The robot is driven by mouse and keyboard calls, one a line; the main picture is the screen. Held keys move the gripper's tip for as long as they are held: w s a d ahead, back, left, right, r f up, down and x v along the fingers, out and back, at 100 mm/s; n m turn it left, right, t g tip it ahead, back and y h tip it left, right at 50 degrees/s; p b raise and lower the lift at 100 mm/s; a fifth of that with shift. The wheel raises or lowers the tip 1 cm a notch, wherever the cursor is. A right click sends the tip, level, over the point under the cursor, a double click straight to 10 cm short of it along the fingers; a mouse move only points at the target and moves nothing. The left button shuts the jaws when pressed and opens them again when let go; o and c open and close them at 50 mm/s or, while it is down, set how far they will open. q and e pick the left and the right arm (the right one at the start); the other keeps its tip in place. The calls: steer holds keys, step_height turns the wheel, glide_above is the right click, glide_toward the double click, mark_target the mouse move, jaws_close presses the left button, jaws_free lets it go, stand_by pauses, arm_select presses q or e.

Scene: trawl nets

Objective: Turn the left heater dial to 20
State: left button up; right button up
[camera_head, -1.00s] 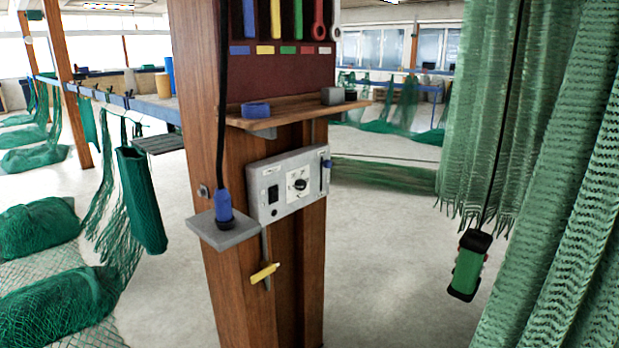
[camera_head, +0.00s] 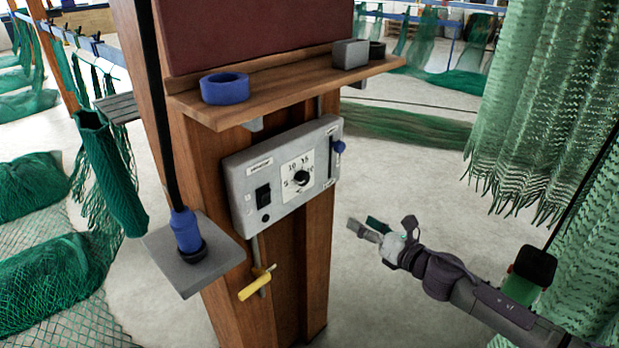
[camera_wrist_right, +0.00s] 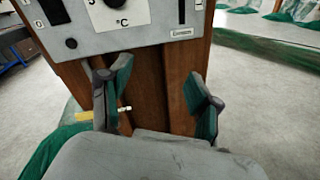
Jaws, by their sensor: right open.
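One round black dial (camera_head: 302,179) shows, on a white numbered plate of a grey control panel (camera_head: 240,207) fixed to a wooden post. Its exact setting is too small to read. The right wrist view shows only the dial's lower part (camera_wrist_right: 113,2), cut by the top edge, above a "°C" mark. My right gripper (camera_head: 367,228) is open and empty, apart from the panel, to its lower right. In the right wrist view its fingers (camera_wrist_right: 157,95) are spread below the panel, in front of the post. My left gripper is not in view.
A wooden shelf (camera_head: 290,92) with a blue ring (camera_head: 225,88) juts out above the panel. A blue-handled corded tool (camera_head: 186,230) stands on a grey ledge (camera_head: 205,268) at left. A yellow handle (camera_head: 256,284) sits below the panel. Green netting (camera_head: 550,100) hangs at right.

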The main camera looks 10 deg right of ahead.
steer(key=s+a+r+n+y, duration=0.2)
steer(key=a+r+n+y, duration=0.15)
steer(key=r+n, duration=0.35)
steer(key=p, duration=0.4)
glide_toward(306, 179)
steer(key=shift+m+g+h, duration=0.3)
steer(key=shift+m+h, duration=0.1)
steer(key=shift+h, duration=0.05)
steer(key=x, duration=0.5)
steer(key=r+x, duration=0.1)
steer(key=x, duration=0.1)
steer(key=shift+w+a, duration=0.2)
steer(key=shift+a, duration=0.15)
steer(key=shift+w+a, duration=0.3)
steer(key=shift+w, duration=0.1)
steer(key=c, duration=1.1)
steer(key=shift+c, duration=0.2)
